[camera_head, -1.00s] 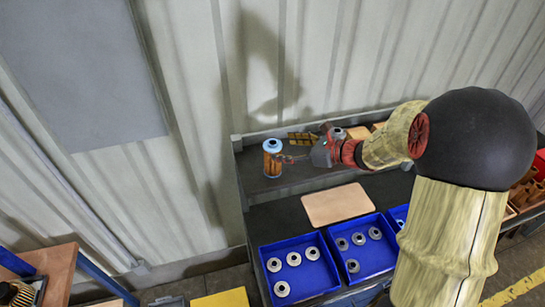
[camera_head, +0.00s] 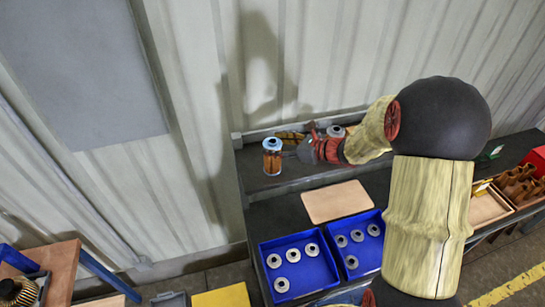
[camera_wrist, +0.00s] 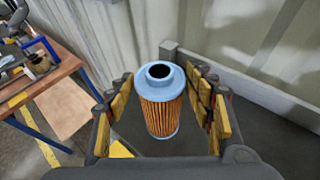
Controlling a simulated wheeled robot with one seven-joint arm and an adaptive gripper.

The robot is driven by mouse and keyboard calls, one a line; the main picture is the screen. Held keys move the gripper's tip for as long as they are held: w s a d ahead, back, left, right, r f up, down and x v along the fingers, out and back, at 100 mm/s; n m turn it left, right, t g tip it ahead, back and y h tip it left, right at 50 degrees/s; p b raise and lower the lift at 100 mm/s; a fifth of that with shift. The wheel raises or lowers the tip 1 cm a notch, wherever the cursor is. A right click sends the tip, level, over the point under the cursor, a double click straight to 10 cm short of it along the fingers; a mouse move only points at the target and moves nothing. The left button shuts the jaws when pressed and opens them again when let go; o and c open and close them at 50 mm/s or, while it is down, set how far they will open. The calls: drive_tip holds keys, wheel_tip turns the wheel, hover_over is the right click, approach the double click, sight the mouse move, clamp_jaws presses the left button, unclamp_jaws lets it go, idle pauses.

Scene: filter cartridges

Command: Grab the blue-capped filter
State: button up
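The blue-capped filter (camera_head: 272,157) stands upright near the left end of the dark shelf. It has a light blue top cap with a dark centre hole and an orange-brown pleated body. In the wrist view the filter (camera_wrist: 161,105) stands between the yellow-padded fingers of my gripper (camera_wrist: 160,112). The fingers are spread wide, with gaps showing on both sides of the filter. In the head view my gripper (camera_head: 292,154) reaches the filter from the right, and its fingertips are hard to make out there.
A grey metal part (camera_head: 335,131) stands on the shelf behind my wrist. A tan board (camera_head: 337,202) lies on the lower bench. Blue trays (camera_head: 262,266) in front hold several metal rings. A low ledge (camera_wrist: 270,95) and ribbed wall run behind the filter.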

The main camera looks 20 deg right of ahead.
drive_tip(key=c, duration=1.1)
drive_tip(key=shift+c, duration=0.2)
drive_tip(key=shift+r, duration=0.1)
